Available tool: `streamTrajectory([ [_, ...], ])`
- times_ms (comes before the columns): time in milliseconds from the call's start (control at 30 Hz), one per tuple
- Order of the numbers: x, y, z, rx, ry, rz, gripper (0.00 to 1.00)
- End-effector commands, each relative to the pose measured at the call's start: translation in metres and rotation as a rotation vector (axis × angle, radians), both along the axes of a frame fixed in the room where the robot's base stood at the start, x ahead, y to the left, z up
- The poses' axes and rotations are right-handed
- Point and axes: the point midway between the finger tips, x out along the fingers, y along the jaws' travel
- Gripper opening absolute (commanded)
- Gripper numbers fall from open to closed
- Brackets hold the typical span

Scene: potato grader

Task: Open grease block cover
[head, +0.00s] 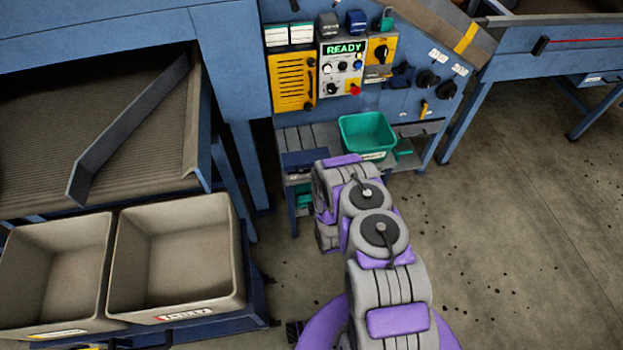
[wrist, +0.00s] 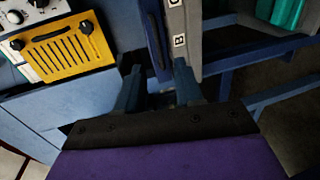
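No cover is clearly marked as the grease block cover, so I cannot tell which it is. A yellow slotted cover (head: 293,82) with a dark handle on its right side is closed on the blue machine face, left of the READY panel (head: 342,68). It also shows at the upper left of the wrist view (wrist: 66,48). My gripper (wrist: 158,68) has two blue-grey fingers standing apart with nothing seen between them. It points toward a dark blue piece with a dark bar (wrist: 156,42), beside a grey lettered face. The head view hides my gripper behind my arm.
A shelf below the panel holds a teal bin (head: 367,136) and a dark blue item (head: 305,160). Two beige crates (head: 180,258) stand at the left. Knobs and a yellow lever (head: 424,107) are on the right panel. The floor at right is clear apart from dark specks.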

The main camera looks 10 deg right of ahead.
Motion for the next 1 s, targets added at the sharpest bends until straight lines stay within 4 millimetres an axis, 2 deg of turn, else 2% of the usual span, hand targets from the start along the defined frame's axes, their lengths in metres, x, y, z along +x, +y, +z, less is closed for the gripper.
streamTrajectory([
  [33, 0.011, 0.000, -0.002, 0.000, -0.006, 0.000, 0.36],
  [200, 0.040, 0.000, -0.008, 0.000, -0.007, -0.001, 0.36],
  [433, 0.069, 0.000, -0.013, -0.001, -0.007, 0.000, 0.36],
  [633, 0.079, 0.000, -0.016, -0.001, -0.001, 0.001, 0.36],
  [933, 0.080, 0.000, -0.016, -0.001, -0.001, 0.001, 0.36],
  [1000, 0.080, 0.000, -0.016, -0.001, -0.001, 0.000, 0.30],
])
